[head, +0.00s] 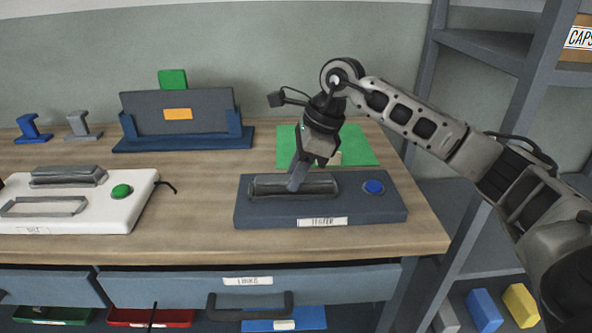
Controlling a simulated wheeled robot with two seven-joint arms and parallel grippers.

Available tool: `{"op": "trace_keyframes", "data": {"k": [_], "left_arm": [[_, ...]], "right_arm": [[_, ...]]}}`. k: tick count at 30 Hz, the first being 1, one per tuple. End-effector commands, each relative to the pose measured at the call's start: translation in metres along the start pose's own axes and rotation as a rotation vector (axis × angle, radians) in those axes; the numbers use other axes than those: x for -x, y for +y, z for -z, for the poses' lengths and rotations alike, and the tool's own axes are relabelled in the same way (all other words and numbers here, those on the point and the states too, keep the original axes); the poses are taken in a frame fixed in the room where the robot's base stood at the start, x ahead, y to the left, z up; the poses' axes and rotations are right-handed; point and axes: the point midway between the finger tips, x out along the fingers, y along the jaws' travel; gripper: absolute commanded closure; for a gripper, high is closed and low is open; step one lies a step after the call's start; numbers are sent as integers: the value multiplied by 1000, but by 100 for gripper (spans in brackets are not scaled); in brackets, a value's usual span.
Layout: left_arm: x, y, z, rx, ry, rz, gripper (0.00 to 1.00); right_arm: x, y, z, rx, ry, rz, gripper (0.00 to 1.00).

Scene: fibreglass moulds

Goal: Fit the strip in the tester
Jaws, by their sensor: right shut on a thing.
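The tester (355,207) is a dark blue-grey box with a name label on its front edge and a blue button (373,187) on its right. A long grey lid-like piece (265,186) lies along its top, over where a slot would be. My right gripper (296,186) points down at the middle of this piece and is shut on it, as far as I can tell. The fingertips are small and partly blend with the grey. I cannot make out a separate strip; any strip under the piece is hidden. My left gripper is out of view.
A white device (133,207) with a green button and an open frame stands at left. Behind are a blue stand with a dark panel (215,108), small blue and grey hooks, and a green mat (358,147). A drawer (340,280) is below; a shelf post stands right.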

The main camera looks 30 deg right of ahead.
Motion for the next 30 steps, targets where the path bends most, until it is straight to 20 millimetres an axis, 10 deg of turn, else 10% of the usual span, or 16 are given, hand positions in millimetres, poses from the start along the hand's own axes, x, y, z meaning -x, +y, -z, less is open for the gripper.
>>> {"op": "trace_keyframes", "data": {"k": [2,3,5,17,30], "left_arm": [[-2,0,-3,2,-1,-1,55],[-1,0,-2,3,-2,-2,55],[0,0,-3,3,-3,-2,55],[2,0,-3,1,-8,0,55],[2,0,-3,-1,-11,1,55]], "right_arm": [[-2,0,0,1,-5,3,98],[-1,0,0,1,-4,3,65],[-1,0,0,1,-4,3,52],[8,-1,-1,0,-3,3,52],[96,0,-1,0,-4,4,52]]}}
